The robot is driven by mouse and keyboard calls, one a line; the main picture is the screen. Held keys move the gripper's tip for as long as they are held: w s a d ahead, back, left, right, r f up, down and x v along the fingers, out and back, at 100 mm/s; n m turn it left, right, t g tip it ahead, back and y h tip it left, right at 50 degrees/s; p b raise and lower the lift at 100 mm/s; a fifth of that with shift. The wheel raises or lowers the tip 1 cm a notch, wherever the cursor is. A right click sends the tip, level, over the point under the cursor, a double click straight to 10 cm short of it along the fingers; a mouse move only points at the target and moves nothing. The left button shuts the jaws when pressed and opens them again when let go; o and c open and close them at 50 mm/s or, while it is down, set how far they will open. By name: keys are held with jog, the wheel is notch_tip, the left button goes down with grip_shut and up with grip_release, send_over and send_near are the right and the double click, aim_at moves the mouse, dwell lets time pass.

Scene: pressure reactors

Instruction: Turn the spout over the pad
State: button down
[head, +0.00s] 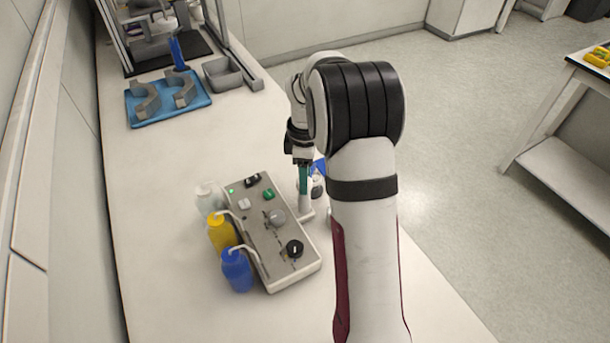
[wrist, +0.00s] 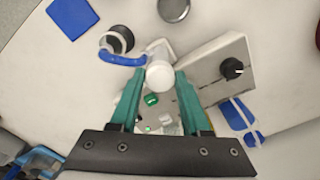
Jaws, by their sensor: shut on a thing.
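The spout is a bent blue tube (wrist: 122,60) on a white upright post (wrist: 160,76). In the wrist view it reaches left from the post and curls up beside a round black-and-white fitting (wrist: 119,40). The blue square pad (wrist: 72,16) lies flat at the upper left, apart from the spout's end. My gripper (wrist: 160,78) points down with its teal fingers on either side of the white post, shut on the spout. In the head view my gripper (head: 303,180) is beside the control box, and my arm hides most of the spout and pad.
The grey control box (head: 265,235) with knobs and buttons stands left of my gripper. Yellow (head: 221,233) and blue (head: 237,270) bottles and a whitish one (head: 209,197) line its left side. A blue tray (head: 150,110) lies farther back. A round metal piece (wrist: 173,9) is near the pad.

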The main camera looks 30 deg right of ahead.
dwell(0.4)
jog(key=shift+c, duration=1.8)
grip_release()
notch_tip(320, 180, up, 16)
jog(key=shift+f, duration=0.1)
